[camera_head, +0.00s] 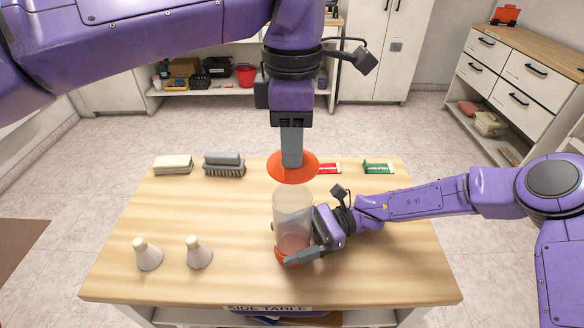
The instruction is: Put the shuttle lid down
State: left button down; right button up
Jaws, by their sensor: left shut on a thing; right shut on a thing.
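The orange-red round shuttle lid (272,166) is held by my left gripper (292,160), which comes down from above and is shut on it. The lid is above the clear cylindrical container (293,207), with a small gap seen between them. The container stands upright on the side table (150,215) and has an orange-red base. My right gripper (300,253) is shut on the lower part of the container from the right. The far fingertip of the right gripper is hidden behind the container.
A sponge-like block (173,165) and a brush (224,165) lie at the back left. The left-middle tabletop is clear.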

pick_arm(q)
jog(key=shift+r, duration=1.35)
jog(key=w+a+f, duration=0.2)
jog(key=w+f, duration=0.3)
jog(key=f, duration=0.3)
jog(key=w+a+f, duration=0.3)
jog(key=w+f, duration=0.3)
jog(key=f, duration=0.3)
notch_tip(320, 180, down, 11)
jog(key=shift+s+r, duration=0.1)
jog(key=shift+r, duration=0.1)
jog(key=c, duration=0.8)
grip_release()
jog(key=shift+f, duration=0.15)
jog(key=shift+c, duration=0.2)
